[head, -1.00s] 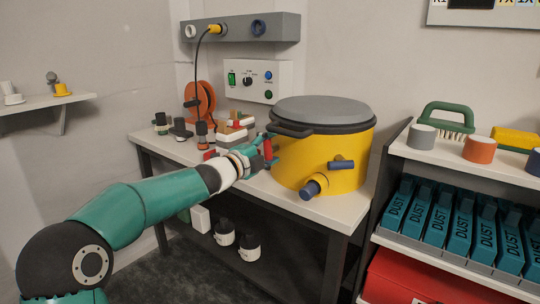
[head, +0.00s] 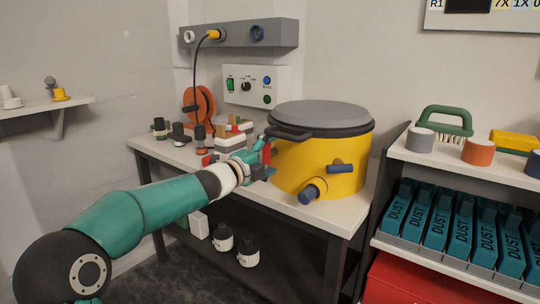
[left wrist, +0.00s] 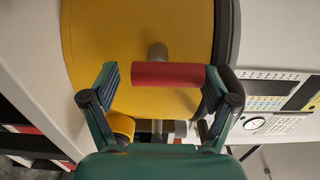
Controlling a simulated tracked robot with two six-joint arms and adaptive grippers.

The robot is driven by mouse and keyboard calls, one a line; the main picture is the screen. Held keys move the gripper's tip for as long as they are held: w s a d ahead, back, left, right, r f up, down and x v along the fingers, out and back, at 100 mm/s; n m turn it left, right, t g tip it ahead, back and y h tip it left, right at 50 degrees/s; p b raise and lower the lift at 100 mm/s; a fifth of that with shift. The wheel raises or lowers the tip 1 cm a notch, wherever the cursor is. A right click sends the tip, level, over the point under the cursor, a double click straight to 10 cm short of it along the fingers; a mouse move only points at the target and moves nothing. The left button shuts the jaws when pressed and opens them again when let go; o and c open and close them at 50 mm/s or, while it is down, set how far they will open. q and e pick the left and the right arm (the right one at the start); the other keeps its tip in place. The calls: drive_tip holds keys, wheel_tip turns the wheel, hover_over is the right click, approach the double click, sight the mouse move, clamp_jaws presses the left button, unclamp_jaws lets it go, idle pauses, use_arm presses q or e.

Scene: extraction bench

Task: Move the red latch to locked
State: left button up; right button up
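The red latch (head: 266,153) is a short red bar on the left side of the yellow drum (head: 318,168), standing roughly upright in the head view. In the left wrist view the latch (left wrist: 168,75) sits on a grey post against the yellow wall. My left gripper (head: 260,160) is at the latch and partly covers it. In the left wrist view its fingers (left wrist: 165,84) are spread wide, with the red bar between them. The bar's right end is close to the right finger; I cannot tell if they touch. A gap shows at its left end. My right gripper is not in view.
The drum has a grey lid (head: 320,114), a dark lid handle (head: 289,132) and a blue-ended spout (head: 312,191) in front. Small items and an orange reel (head: 199,102) crowd the bench to the left. A shelf of teal dust boxes (head: 432,217) stands right.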

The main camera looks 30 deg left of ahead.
use_arm(q)
drive_tip(key=shift+a+r, duration=0.1)
drive_tip(key=shift+r, duration=0.1)
drive_tip(key=shift+s, duration=0.1)
drive_tip(key=shift+s, duration=0.2)
drive_tip(key=s, duration=0.7)
drive_tip(key=shift+s+a+f, duration=0.2)
drive_tip(key=shift+a, duration=0.05)
